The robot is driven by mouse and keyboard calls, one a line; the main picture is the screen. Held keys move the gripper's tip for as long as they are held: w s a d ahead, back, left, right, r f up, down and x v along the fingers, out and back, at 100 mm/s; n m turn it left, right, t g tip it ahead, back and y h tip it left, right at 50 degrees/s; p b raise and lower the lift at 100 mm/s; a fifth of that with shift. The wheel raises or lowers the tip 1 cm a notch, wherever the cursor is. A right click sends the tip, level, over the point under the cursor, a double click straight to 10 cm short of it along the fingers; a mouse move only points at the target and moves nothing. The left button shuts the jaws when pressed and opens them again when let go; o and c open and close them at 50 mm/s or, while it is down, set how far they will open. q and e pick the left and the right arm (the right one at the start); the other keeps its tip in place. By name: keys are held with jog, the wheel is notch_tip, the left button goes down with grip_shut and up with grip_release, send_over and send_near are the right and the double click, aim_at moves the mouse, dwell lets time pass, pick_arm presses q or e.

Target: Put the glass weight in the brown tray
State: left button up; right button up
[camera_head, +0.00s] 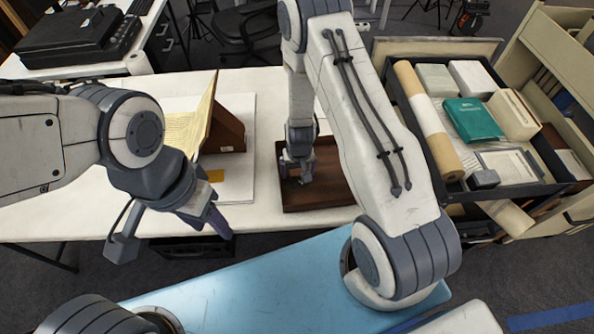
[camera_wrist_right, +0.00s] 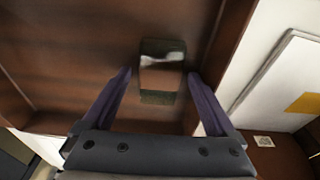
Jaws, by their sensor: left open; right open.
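The brown tray (camera_head: 335,200) lies on the white table; its brown floor (camera_wrist_right: 60,45) and walls fill much of the right wrist view. The glass weight (camera_wrist_right: 162,68), a small clear block with dark reflections, is over the tray floor, inside the tray's outline. I cannot tell for sure whether it touches the floor. My right gripper (camera_head: 298,170) is down at the tray; its open fingers (camera_wrist_right: 158,76) stand on either side of the weight, with gaps visible. In the head view my gripper hides the weight. My left gripper (camera_head: 218,220) is open and empty near the table's front edge.
An open book on a brown stand (camera_head: 225,130) rests on a white board (camera_head: 238,185) left of the tray. A dark drawer (camera_head: 555,178) with boxes, a teal box (camera_head: 472,120) and a rolled tube (camera_head: 428,122) is at right. A black case (camera_head: 78,35) sits back left.

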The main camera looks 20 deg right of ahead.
aim_at(298, 179)
notch_tip(298, 179, up, 12)
jog(key=s+p, duration=0.2)
jog(key=p, duration=0.4)
jog(key=s+a+r+n+y, duration=0.1)
jog(key=s+a+r+n, duration=0.15)
jog(key=a+r, duration=0.45)
jog(key=s+a+r+n+y, duration=0.1)
jog(key=s+a+r+n, duration=0.15)
jog(key=a+r, duration=0.45)
jog(key=s+r+n+g, duration=0.1)
jog(key=s+r+n, duration=0.1)
jog(key=s+r, duration=0.3)
jog(key=s+r+n, duration=0.2)
jog(key=s+r, duration=0.4)
jog(key=s, duration=0.5)
jog(key=shift+s+d+r+n+g+h, duration=0.15)
jog(key=shift+s+r+n+g+h, duration=0.15)
jog(key=shift+s+g, duration=0.1)
jog(key=shift+f, duration=0.1)
jog(key=shift+f+b, duration=0.45)
